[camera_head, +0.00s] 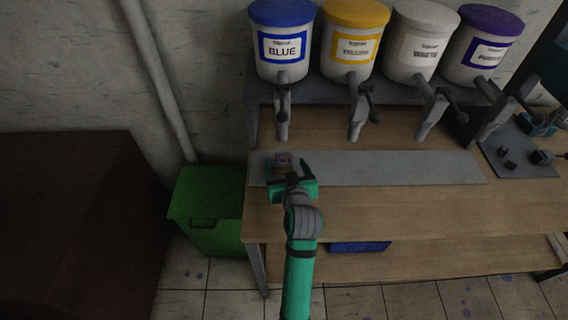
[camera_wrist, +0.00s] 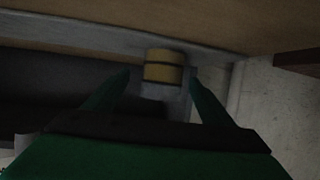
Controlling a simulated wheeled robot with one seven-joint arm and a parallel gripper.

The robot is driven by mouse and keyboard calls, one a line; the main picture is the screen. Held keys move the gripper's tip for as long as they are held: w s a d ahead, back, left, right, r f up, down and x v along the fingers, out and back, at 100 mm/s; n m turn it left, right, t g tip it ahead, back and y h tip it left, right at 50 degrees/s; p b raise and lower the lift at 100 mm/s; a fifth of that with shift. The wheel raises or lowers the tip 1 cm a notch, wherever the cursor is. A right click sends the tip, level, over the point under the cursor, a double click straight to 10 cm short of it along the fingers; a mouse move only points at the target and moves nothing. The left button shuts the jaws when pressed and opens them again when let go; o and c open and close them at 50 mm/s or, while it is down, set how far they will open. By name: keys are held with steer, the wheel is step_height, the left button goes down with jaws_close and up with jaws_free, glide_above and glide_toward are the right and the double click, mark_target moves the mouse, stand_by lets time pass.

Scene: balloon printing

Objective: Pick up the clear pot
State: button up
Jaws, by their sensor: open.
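In the wrist view, a small yellowish cylinder with dark bands, which seems to be the pot (camera_wrist: 164,67), shows between and just beyond the fingertips. My gripper (camera_wrist: 159,79) is open there, one finger on each side. Whether a finger touches the pot cannot be told in the dim picture.
Tubs with blue (camera_head: 283,45), yellow (camera_head: 352,42), white (camera_head: 419,42) and purple (camera_head: 482,47) lids stand on a shelf behind, their taps hanging above the grey strip (camera_head: 400,168). A green bin (camera_head: 207,205) stands left of the table. The strip's middle is clear.

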mark_target(281, 157)
steer(key=shift+a+x, duration=0.1)
steer(key=shift+x, duration=1.75)
steer(key=shift+a+x, duration=0.15)
steer(key=shift+x, duration=1.7)
steer(key=shift+f, duration=0.1)
steer(key=c, duration=1.2)
steer(key=shift+c, duration=1.2)
